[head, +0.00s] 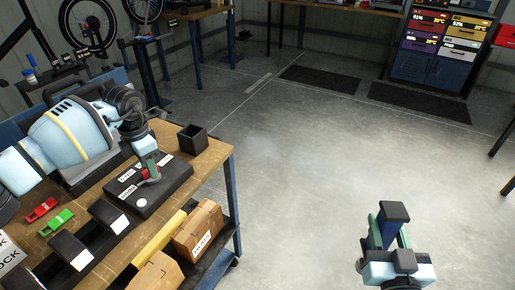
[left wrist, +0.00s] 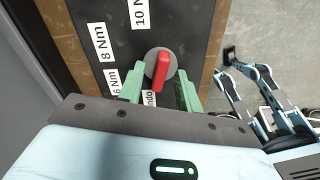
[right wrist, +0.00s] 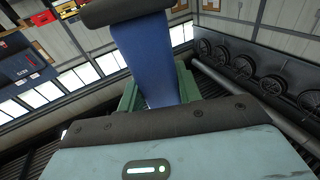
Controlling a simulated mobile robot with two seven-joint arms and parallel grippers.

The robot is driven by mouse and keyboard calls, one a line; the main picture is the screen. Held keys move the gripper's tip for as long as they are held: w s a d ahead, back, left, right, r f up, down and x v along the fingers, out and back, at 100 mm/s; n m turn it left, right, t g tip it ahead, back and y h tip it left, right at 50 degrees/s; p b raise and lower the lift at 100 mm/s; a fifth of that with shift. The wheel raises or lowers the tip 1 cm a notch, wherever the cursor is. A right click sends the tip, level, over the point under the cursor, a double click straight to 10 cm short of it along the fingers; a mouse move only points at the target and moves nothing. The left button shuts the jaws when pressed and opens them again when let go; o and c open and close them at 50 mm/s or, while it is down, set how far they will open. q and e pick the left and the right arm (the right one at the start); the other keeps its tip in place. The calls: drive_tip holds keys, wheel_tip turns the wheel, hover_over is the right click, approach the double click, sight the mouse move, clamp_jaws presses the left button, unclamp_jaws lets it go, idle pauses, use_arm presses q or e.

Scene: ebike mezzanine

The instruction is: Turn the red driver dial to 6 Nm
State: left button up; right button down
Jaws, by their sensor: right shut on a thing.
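The red dial (head: 151,175) sits on a black board (head: 173,185) on the workbench. In the left wrist view the red dial (left wrist: 162,73) is a raised bar on a grey round base, lying nearly along the picture's vertical. White labels read 6 Nm (left wrist: 114,84), 8 Nm (left wrist: 103,42) and 10 Nm (left wrist: 140,12); another, partly hidden, ends in "ndo". My left gripper (left wrist: 160,92) is open at the dial, one green finger on each side, with gaps to the red bar. My right gripper (head: 389,238) is shut on a blue block with black ends (right wrist: 148,60), away from the bench.
A black open box (head: 192,139) stands behind the board. Red (head: 42,209) and green (head: 56,222) pieces and black holders (head: 108,216) lie nearer. Cardboard boxes (head: 199,230) sit below the bench's front edge.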

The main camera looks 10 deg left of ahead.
use_arm(q)
drive_tip(key=shift+f, duration=0.25)
use_arm(e)
drive_tip(key=shift+r, duration=0.1)
use_arm(q)
clamp_jaws()
drive_tip(key=shift+m, duration=0.4)
drive_tip(key=m, duration=0.4)
drive_tip(key=shift+m+b, duration=0.3)
drive_tip(key=shift+b, duration=0.05)
use_arm(e)
drive_tip(key=shift+f, duration=0.9)
use_arm(q)
drive_tip(key=m, duration=0.4)
drive_tip(key=shift+b, duration=0.35)
use_arm(e)
drive_tip(key=shift+s+f, duration=0.15)
drive_tip(key=shift+f, duration=0.6)
use_arm(q)
drive_tip(key=shift+r+m, duration=0.1)
drive_tip(key=shift+m, duration=0.3)
use_arm(e)
drive_tip(key=shift+f, duration=0.1)
